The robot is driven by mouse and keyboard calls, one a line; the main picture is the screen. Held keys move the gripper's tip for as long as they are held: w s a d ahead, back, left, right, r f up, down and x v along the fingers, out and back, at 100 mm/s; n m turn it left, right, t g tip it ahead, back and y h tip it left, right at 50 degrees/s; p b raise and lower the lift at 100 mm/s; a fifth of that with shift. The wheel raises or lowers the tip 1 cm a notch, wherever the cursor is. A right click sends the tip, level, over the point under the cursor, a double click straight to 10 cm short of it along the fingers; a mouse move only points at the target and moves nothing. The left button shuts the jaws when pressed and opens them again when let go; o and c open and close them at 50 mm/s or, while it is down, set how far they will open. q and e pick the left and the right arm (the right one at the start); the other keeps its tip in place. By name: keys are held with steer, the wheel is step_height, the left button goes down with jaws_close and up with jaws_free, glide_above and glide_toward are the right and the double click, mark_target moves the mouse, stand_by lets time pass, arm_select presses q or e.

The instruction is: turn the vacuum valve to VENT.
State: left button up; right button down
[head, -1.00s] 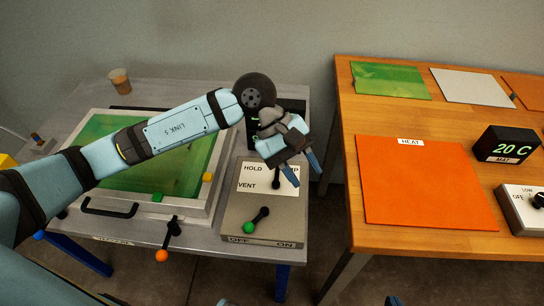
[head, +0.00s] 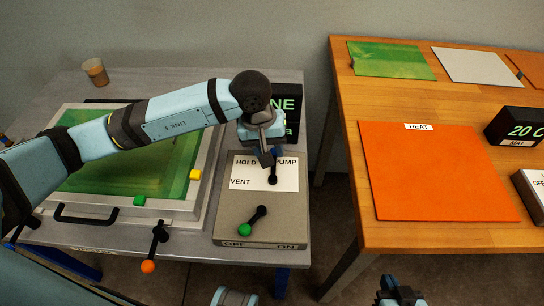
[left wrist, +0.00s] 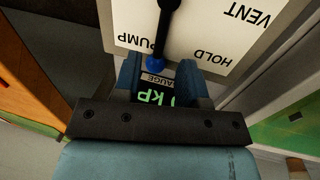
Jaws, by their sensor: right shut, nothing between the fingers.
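The vacuum valve is a black lever with a blue knob (head: 273,179) on a panel with a white label card (head: 250,184) marked HOLD, PUMP and VENT. The lever points to the back, between the words HOLD and PUMP and nearer PUMP. My left gripper (head: 268,155) is down over the lever's knob end and partly hides it. In the left wrist view its fingers (left wrist: 160,80) are apart, with the blue knob (left wrist: 155,62) between their tips; I cannot tell whether they touch it. My right gripper (head: 398,292) is shut and empty at the bottom edge.
A second lever with a green knob (head: 253,221) stands in front on the same panel, by OFF and ON. A black gauge (head: 291,104) stands behind it. A gap separates the wooden table (head: 346,158).

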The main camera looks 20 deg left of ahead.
arm_select(q)
steer(key=shift+w+d+f, duration=0.1)
steer(key=shift+d+f, duration=0.1)
steer(key=shift+f, duration=0.7)
steer(key=shift+d+f, duration=0.15)
steer(key=shift+f, duration=0.7)
jaws_close()
steer(key=shift+w+b, duration=0.1)
steer(key=shift+b, duration=0.2)
